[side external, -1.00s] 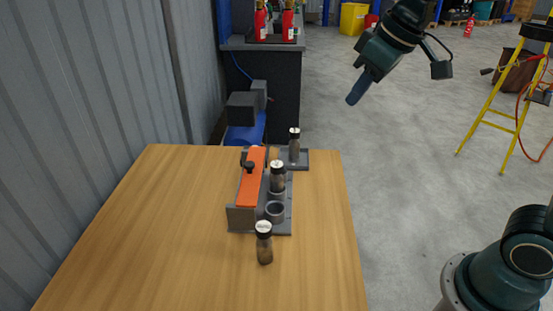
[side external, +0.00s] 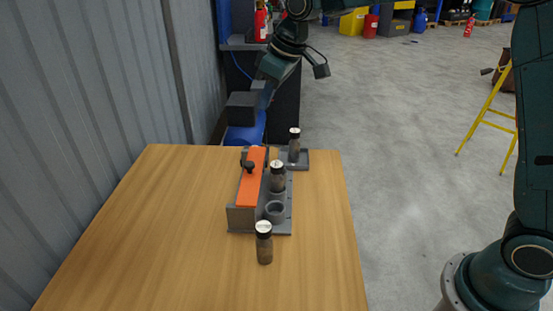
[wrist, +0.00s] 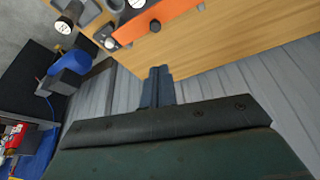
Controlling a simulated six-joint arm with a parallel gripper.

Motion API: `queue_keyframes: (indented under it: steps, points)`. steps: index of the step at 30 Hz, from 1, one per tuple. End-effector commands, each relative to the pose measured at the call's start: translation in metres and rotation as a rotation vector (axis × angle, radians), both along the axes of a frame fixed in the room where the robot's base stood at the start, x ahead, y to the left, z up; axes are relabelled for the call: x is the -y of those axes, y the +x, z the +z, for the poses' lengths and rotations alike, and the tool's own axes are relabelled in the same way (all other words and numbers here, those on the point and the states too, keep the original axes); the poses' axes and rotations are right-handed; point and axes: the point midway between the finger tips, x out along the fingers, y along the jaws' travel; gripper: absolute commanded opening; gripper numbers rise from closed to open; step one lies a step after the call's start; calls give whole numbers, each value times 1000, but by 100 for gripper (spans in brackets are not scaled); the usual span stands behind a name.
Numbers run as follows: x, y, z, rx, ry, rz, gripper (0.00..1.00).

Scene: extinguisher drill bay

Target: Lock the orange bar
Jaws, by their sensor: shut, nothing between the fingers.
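The orange bar (side external: 251,188) lies along the top of a grey rack (side external: 241,220) on the wooden table, with a black knob (side external: 249,166) on it. The bar also shows at the top of the wrist view (wrist: 180,10). A dark jar with a pale-topped lid (side external: 277,180) stands in the rack beside the bar, and a cup (side external: 274,212) nearer the camera is empty. My gripper (side external: 264,97) is beyond the table's far edge, above and apart from the bar. Its fingers are together and empty in the wrist view (wrist: 159,72). Any latch is too small to make out.
One jar (side external: 264,246) stands on the table in front of the rack. Another (side external: 294,148) stands on a small grey tray (side external: 304,161) behind it. A corrugated wall (side external: 90,110) runs along the left. The table's left part is clear.

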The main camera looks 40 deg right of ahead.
Motion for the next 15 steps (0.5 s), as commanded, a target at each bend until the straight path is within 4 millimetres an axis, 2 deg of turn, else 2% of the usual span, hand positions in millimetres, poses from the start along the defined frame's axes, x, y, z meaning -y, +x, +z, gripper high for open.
queue_keyframes:
  steps: [9, 15]
  points:
    - [-21, 49, -44, -19, -2, 82, 0]
    - [-30, 67, -65, -25, -1, 119, 0]
